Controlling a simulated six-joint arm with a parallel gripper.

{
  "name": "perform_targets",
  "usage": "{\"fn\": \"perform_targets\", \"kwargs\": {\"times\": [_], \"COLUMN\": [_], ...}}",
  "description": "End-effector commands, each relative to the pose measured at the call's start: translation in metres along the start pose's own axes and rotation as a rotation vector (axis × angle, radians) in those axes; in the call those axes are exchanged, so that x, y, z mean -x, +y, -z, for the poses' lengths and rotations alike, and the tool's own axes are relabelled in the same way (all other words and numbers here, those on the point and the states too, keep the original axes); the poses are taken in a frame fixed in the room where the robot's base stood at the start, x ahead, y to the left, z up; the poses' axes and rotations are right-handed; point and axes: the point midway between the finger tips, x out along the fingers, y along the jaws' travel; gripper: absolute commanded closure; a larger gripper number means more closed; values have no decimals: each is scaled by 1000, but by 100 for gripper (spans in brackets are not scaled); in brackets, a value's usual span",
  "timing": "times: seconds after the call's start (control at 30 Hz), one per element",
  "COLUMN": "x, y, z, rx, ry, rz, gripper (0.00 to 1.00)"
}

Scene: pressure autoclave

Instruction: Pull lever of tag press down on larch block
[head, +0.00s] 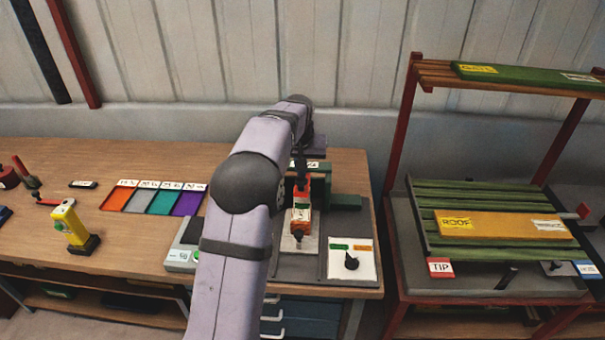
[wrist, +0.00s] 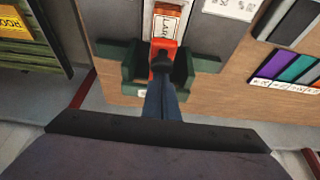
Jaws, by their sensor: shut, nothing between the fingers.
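The tag press has a dark green body (head: 345,202), also seen on both sides of my fingers in the wrist view (wrist: 183,68). Its red-orange head (head: 303,186) lies in line with the larch block (wrist: 168,25), an orange-brown piece with a white label; the block also shows in the head view (head: 301,216). My gripper (wrist: 162,75) is shut and empty over the green body, pointing at the red part. A dark piece beside the fingertips may be the lever; I cannot tell whether they touch it. My arm hides part of the press in the head view.
A white panel with a black dial (head: 351,262) is right of the press. Colored trays (head: 152,199) and a yellow tool (head: 71,223) are on the bench to the left. A red-framed rack (head: 395,150) with green slats stands close on the right.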

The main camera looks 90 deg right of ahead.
Motion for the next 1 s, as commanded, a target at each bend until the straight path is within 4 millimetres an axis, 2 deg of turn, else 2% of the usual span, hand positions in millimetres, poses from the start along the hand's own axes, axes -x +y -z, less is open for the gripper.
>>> {"fn": "perform_targets", "kwargs": {"times": [0.03,0.53,1.0], "x": [6,39,42], "y": [0,0,0], "z": [2,17,18], "rx": [0,0,0], "ry": [-1,2,2], "rz": [0,0,0], "gripper": [100,100,100]}}
